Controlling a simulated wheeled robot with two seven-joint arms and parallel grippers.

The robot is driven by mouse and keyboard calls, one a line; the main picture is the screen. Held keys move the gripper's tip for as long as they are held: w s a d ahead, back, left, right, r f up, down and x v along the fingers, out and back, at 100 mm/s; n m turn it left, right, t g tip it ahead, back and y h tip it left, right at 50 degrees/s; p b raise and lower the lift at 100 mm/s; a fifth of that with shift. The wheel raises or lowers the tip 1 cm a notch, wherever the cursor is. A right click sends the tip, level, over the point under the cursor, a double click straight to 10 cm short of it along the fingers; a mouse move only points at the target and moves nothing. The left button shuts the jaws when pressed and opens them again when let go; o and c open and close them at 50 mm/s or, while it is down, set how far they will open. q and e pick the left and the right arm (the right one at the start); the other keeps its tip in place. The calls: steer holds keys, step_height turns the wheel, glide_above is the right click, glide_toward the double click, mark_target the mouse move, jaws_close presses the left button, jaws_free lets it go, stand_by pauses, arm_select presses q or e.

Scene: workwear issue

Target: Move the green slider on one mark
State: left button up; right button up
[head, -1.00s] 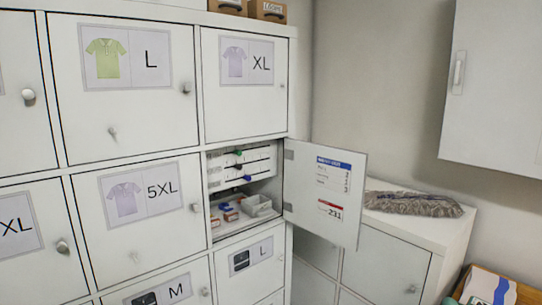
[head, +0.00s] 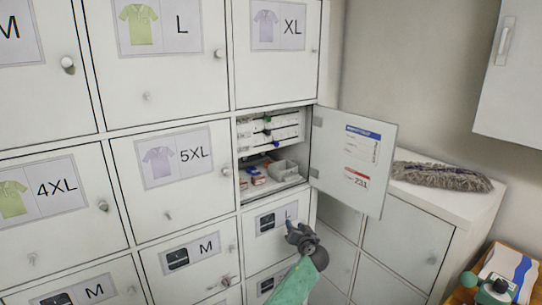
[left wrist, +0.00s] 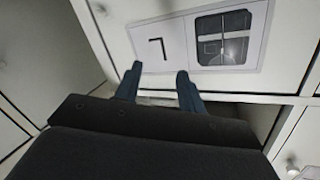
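The green slider (head: 267,118) is a small knob on a white slotted panel (head: 292,131) inside the open locker compartment, in its upper part. A dark blue knob (head: 276,143) sits lower on the same panel. The marks are too small to read. My left gripper (head: 291,228) is below the compartment, in front of the door labelled L, apart from the slider. In the left wrist view its two fingers (left wrist: 160,72) are spread with nothing between them, facing that L label. At the lower right, a grey and green part seems to belong to my right arm; its fingers cannot be made out.
The compartment's door (head: 358,160) stands open to the right, with printed labels on it. Small boxes and a grey bin (head: 286,169) lie on the compartment floor below the panel. A low white cabinet with a mop head (head: 441,177) stands at the right. Closed lockers surround the opening.

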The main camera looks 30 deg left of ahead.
arm_select(q)
step_height(320, 180, up, 16)
steer(key=w+a+n+y, duration=0.1)
steer(key=a+n+y, duration=0.2)
steer(key=n+g+y+p, duration=0.2)
steer(key=n+g+y, duration=0.1)
steer(key=n+y, duration=0.3)
glide_toward(269, 120)
steer(key=a+r, duration=0.1)
steer(key=a, duration=0.1)
steer(key=p+x, duration=0.2)
steer(key=x, duration=0.1)
steer(key=p+x, duration=0.2)
steer(key=x, duration=0.2)
steer(key=shift+w+d, duration=0.15)
steer(key=shift+w, duration=0.25)
arm_select(e)
steer(key=s+d+f, duration=0.1)
steer(key=s+d, duration=0.1)
steer(key=s, duration=0.5)
steer(key=s+d+f+g, duration=0.1)
steer(key=s+d+f, duration=0.1)
steer(key=s, duration=0.6)
steer(key=shift+d, duration=0.25)
arm_select(q)
steer(key=shift+c, duration=0.2)
arm_select(e)
steer(key=shift+f, duration=0.1)
arm_select(q)
jaws_close()
